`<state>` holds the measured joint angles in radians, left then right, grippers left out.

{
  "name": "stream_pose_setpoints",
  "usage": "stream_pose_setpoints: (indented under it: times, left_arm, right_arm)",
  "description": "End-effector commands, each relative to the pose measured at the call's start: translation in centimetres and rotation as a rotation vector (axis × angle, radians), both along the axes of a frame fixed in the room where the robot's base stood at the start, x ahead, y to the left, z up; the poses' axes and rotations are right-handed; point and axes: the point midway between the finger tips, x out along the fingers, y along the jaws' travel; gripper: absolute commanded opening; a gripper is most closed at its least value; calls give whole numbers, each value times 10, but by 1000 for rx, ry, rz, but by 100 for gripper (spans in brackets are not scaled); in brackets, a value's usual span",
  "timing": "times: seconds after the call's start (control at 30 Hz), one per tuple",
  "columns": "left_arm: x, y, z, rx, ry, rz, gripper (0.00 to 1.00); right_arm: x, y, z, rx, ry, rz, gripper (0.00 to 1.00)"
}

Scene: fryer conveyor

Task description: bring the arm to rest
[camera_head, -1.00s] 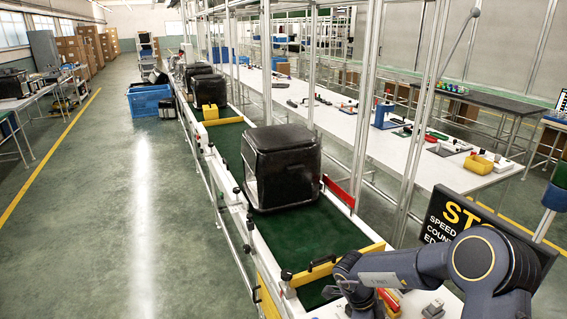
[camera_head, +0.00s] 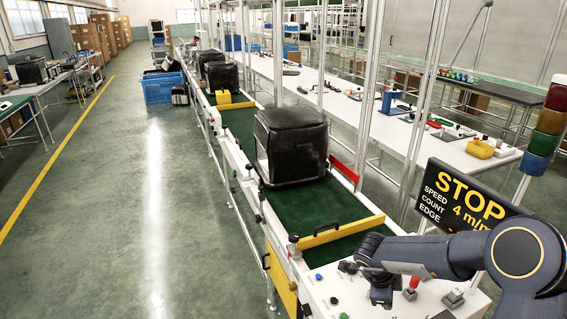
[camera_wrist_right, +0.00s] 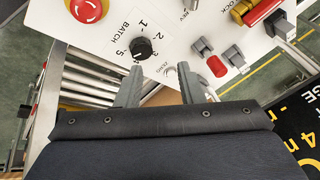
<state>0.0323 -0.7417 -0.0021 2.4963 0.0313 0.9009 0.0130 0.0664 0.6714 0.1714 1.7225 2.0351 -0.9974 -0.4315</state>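My right arm (camera_head: 440,256) reaches in from the right in the head view. Its gripper (camera_head: 382,294) hangs over the white control panel (camera_head: 325,284) at the near end of the conveyor. In the right wrist view the two grey fingers of this gripper (camera_wrist_right: 160,78) stand apart with nothing between them. They point at the panel just below the black BATCH knob (camera_wrist_right: 142,48), and I cannot tell whether they touch it. My left gripper is in neither view.
A black fryer (camera_head: 291,146) sits on the green belt (camera_head: 318,205) behind a yellow bar (camera_head: 340,231). A STOP sign (camera_head: 466,203) and a signal tower (camera_head: 545,130) stand at the right. The floor (camera_head: 130,220) at the left is clear.

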Motion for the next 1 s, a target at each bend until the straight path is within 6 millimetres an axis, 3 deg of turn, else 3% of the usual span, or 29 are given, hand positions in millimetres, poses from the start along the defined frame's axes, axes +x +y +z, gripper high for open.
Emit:
stream_pose_setpoints:
  times: [0.27, 0.37, 0.47, 0.57, 0.6, 0.67, 0.8, 0.9, 1.0]
  left_arm:
    - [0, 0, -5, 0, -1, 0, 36]
    - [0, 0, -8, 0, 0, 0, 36]
    - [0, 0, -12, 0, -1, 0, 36]
    - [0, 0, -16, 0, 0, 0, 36]
    - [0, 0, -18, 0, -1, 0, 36]
    - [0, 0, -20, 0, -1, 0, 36]
    - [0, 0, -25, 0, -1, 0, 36]
    - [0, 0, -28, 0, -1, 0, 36]
    - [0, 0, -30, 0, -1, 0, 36]
  right_arm:
    - [40, -14, 77, -29, -361, 223, 35]
    - [47, -11, 119, -39, -513, 362, 35]
    - [39, 3, 169, -50, -673, 570, 35]
    - [6, 30, 211, -54, -786, 843, 35]
    - [-14, 42, 220, -55, -805, 957, 35]
    - [-48, 58, 226, -56, -802, 1123, 35]
    - [-141, 82, 204, -55, -661, 1470, 35]
    - [-199, 82, 173, -51, -501, 1628, 35]
    - [-240, 75, 147, -49, -357, 1710, 35]
